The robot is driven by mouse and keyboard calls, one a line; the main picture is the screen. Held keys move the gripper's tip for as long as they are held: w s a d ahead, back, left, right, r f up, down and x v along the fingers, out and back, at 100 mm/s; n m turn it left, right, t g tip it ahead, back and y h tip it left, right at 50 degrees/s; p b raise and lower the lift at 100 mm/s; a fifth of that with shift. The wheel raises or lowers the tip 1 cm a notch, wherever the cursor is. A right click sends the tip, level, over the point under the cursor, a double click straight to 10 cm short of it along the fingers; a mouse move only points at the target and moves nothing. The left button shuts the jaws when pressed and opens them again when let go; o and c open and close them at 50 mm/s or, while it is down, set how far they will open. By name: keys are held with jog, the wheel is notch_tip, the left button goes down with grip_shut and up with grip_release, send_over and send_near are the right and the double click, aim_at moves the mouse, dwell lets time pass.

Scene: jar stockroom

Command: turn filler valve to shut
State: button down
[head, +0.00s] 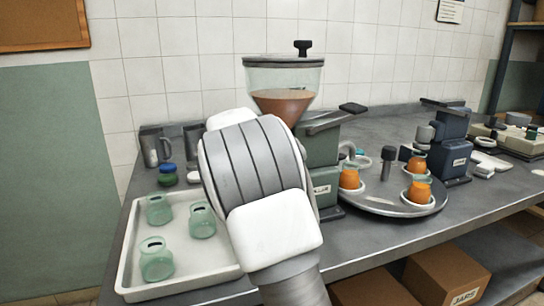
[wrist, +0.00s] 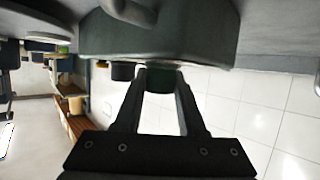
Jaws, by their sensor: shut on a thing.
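The filler (head: 322,150) stands on the counter, with a clear hopper (head: 284,85) of orange-brown contents on top. My arm covers its left front, so the valve and my gripper are hidden in the head view. In the wrist view, my gripper (wrist: 161,74) reaches the edge of the filler's grey body (wrist: 165,35). Its two fingers are shut on a short dark knob, the filler valve (wrist: 163,82). The valve's turn position cannot be read from these frames.
A white tray (head: 127,262) with green glass jars (head: 157,258) lies at left. A round turntable (head: 385,205) with orange-filled jars (head: 419,189) is right of the filler. A blue-grey machine (head: 450,150) stands further right. Cardboard boxes (head: 447,270) sit below the counter.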

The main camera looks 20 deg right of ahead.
jog(key=shift+n+t+y+b, duration=0.35)
jog(key=shift+n+t+y, duration=0.35)
jog(key=shift+n+y, duration=0.3)
jog(key=c, duration=0.5)
grip_release()
jog(key=shift+a, duration=0.1)
jog(key=shift+r+m+g+h+p, duration=0.15)
jog(key=shift+m+g+h+p, duration=0.35)
jog(key=shift+m+h, duration=0.2)
jog(key=m+g+h+p, duration=0.1)
jog(key=m+g+p, duration=0.1)
jog(key=p, duration=0.2)
jog(key=shift+r+h, duration=0.15)
jog(key=shift+h, duration=0.25)
jog(key=m+g+p, duration=0.1)
jog(key=p, duration=0.2)
jog(key=shift+m+h, duration=0.3)
jog(key=shift+h, duration=0.1)
